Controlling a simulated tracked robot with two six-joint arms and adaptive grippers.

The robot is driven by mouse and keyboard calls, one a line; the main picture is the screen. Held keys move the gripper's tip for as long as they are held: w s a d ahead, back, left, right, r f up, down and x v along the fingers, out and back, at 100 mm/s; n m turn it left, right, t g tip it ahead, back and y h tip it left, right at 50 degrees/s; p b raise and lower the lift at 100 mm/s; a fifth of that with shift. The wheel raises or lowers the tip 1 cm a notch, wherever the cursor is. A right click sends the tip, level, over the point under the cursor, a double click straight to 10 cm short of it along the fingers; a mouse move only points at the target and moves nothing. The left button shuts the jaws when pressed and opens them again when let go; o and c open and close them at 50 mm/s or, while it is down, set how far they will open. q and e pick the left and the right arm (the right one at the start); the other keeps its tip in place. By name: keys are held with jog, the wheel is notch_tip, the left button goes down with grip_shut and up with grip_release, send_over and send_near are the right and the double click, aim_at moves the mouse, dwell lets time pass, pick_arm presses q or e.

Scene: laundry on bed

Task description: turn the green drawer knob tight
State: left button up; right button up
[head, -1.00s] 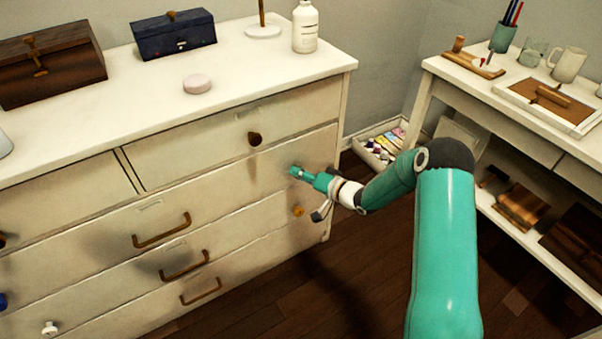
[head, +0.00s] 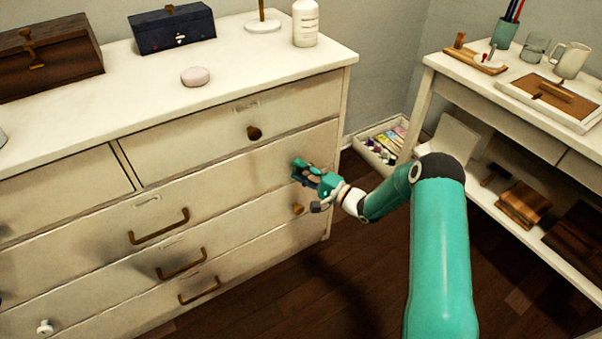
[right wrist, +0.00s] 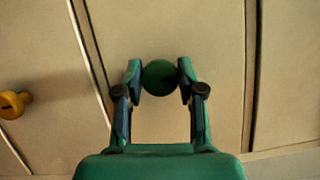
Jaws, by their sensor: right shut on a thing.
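The green knob (right wrist: 159,77) sits on a cream drawer front in the right wrist view. My right gripper (right wrist: 160,79) has its two fingers on either side of the knob, shut on it. In the head view my right gripper (head: 298,168) is at the right end of the second drawer row of the white dresser (head: 215,180). There the gripper mostly hides the knob. Whether the knob sits tight against the drawer front cannot be told. My left gripper is not in view.
An orange knob (head: 298,209) is on the drawer below, and a dark brown knob (head: 254,132) is above. Bronze handles (head: 160,228) stick out further left. A tray of paints (head: 385,145) lies on the floor between the dresser and the side desk (head: 450,85).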

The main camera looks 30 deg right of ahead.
jog(key=shift+d+f+m, duration=0.15)
jog(key=shift+d+m, duration=0.1)
jog(key=shift+m, duration=0.15)
jog(key=o, duration=1.1)
jog(key=shift+a, duration=0.1)
jog(key=v, duration=1.2)
jog(key=shift+a+f, duration=0.1)
jog(key=shift+f, duration=0.1)
